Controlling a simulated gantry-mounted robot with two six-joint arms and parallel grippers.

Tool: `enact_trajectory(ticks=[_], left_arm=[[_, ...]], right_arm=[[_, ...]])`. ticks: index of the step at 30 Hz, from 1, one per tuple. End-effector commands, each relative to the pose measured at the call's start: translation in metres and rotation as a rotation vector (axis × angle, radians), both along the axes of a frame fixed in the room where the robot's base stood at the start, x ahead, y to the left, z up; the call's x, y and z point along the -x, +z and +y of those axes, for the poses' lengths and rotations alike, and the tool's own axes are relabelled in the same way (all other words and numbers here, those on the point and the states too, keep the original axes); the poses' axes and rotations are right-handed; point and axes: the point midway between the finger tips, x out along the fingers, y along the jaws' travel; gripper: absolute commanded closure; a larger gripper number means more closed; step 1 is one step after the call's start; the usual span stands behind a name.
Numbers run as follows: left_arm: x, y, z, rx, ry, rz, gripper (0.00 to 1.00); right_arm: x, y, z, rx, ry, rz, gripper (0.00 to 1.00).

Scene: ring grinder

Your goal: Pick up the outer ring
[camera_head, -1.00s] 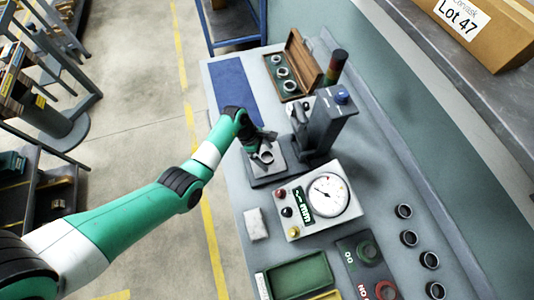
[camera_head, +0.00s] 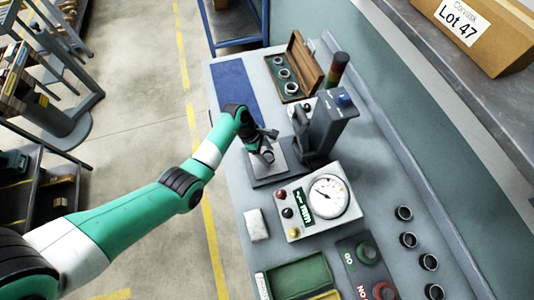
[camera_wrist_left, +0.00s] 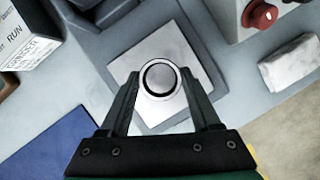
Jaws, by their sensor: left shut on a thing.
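The outer ring is a shiny metal ring (camera_wrist_left: 160,98) with a dark inner edge, seen from above in the left wrist view. It is at the square light plate (camera_wrist_left: 128,65) of the bench press; I cannot tell if it touches the plate. My left gripper (camera_wrist_left: 160,92) has one finger on each side of the ring and is shut on it. In the head view my left gripper (camera_head: 268,149) is over the same plate (camera_head: 285,163), in front of the dark press (camera_head: 322,130), and partly covers the ring. My right gripper is not in view.
A gauge box (camera_head: 325,200) and a pale block (camera_head: 257,225) are nearer. An open wooden case (camera_head: 307,70) with rings stands behind. Several rings (camera_head: 408,239) lie at right. A green tray (camera_head: 300,278) is at the front. The blue mat (camera_head: 234,90) is clear.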

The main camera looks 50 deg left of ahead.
Motion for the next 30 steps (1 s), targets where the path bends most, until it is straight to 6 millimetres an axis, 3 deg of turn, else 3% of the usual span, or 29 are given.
enact_trajectory(ticks=[2,9,16,18,30], left_arm=[[0.002,0.024,0.002,-0.001,0.002,-0.004,1.00],[0.052,0.082,0.031,-0.001,0.007,-0.003,1.00],[0.103,0.104,0.060,0.000,0.005,-0.002,1.00],[0.112,0.114,0.064,0.001,0.005,0.002,1.00],[0.122,0.112,0.069,0.000,0.000,-0.001,1.00]], right_arm=[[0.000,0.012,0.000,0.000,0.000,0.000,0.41],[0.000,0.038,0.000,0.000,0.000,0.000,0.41],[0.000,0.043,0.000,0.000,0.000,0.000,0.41],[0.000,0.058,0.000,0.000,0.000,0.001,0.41],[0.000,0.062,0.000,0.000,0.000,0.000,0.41]])
